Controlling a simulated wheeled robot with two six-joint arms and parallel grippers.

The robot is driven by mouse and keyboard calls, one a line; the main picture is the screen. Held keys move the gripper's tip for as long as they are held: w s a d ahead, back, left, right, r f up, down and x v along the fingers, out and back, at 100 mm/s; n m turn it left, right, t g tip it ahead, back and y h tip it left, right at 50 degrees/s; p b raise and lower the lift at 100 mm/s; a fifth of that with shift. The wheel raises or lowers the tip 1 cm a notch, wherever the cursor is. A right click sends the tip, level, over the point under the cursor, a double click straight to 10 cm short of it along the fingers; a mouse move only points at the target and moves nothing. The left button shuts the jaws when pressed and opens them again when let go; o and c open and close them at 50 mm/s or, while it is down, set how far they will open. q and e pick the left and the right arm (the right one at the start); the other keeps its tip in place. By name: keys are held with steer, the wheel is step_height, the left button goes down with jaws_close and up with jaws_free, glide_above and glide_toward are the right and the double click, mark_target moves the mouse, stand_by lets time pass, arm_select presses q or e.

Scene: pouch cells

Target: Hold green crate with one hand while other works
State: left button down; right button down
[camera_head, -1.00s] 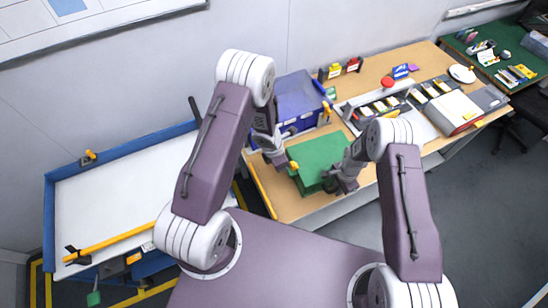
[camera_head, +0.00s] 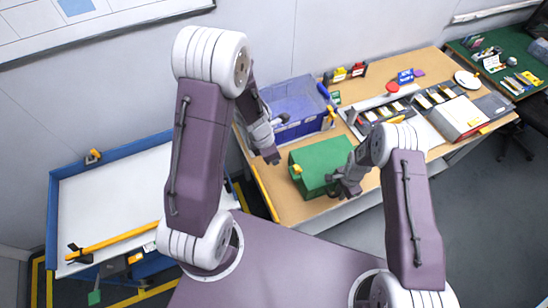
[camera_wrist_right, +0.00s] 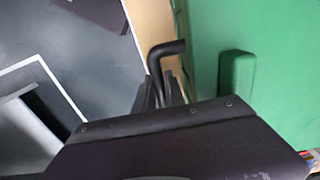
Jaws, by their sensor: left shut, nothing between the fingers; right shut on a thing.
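The green crate (camera_head: 325,158) sits on the wooden workbench (camera_head: 268,190) with its lid-like top face toward me and a small yellow piece on its left side. My right gripper (camera_head: 337,186) is at the crate's near right side, shut on it; the exact grip point is hard to make out. In the right wrist view the crate's green wall (camera_wrist_right: 285,60) fills the right side, with a raised green lug beside a dark finger. My left gripper (camera_head: 272,158) is shut and empty, just left of the crate and apart from it.
A blue bin (camera_head: 305,127) stands behind the crate, close to my left forearm. Trays of small parts (camera_head: 385,118) and a red-white box (camera_head: 458,115) lie to the right. A blue-framed white table (camera_head: 110,200) stands at the left.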

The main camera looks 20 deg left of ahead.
steer(key=c, duration=1.3)
jaws_free()
